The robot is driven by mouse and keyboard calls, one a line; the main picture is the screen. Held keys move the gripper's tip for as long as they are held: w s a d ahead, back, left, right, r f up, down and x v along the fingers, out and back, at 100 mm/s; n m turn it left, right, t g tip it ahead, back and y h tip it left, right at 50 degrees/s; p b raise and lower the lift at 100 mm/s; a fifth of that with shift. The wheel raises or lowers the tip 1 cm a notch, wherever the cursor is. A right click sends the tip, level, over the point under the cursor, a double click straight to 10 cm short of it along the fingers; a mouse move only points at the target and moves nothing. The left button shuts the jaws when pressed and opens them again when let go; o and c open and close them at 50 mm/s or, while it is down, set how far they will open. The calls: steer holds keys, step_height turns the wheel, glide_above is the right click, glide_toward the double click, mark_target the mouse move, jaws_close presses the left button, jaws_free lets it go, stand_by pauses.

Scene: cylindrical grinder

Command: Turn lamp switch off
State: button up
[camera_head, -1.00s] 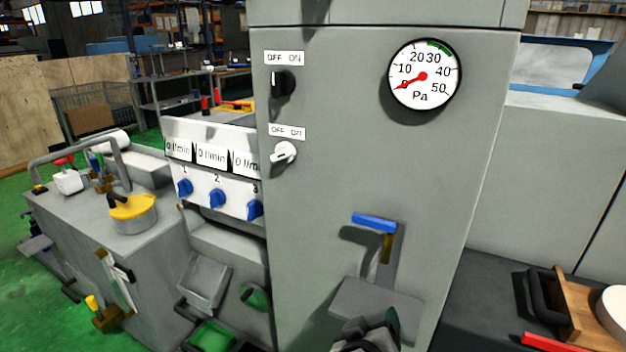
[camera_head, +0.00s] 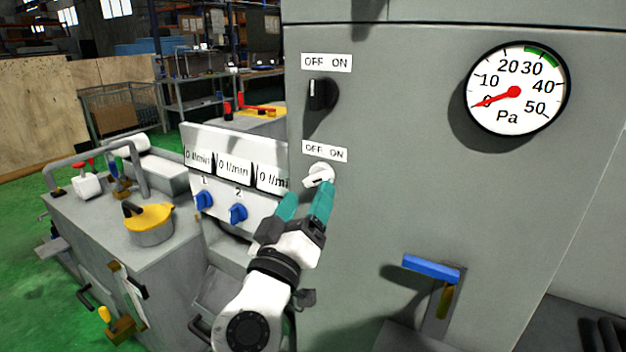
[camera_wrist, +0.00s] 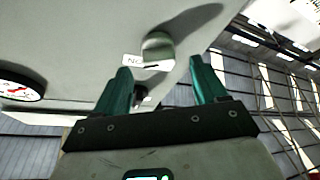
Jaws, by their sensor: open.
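Two rotary switches with OFF/ON labels are on the grey cabinet front. The upper one is a black knob (camera_head: 322,95) with an upright white mark. The lower one is a white knob (camera_head: 318,174), its grip slanting from lower left to upper right. Neither label names the lamp. My gripper (camera_head: 309,196) is open and empty, its teal fingertips just below the white knob in the head view. In the wrist view the white knob (camera_wrist: 158,46) shows ahead, above the gap between my fingertips (camera_wrist: 160,78). Whether they touch it I cannot tell.
A pressure gauge (camera_head: 516,90) is at upper right, and a blue-handled lever (camera_head: 431,268) is at lower right. A flow-meter panel with blue knobs (camera_head: 238,213) stands left of the cabinet. The cabinet face (camera_head: 410,180) right of my gripper is clear.

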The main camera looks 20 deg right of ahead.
mark_target(314, 185)
steer(key=shift+p+x, duration=0.3)
steer(key=shift+x, duration=1.6)
steer(key=c, duration=1)
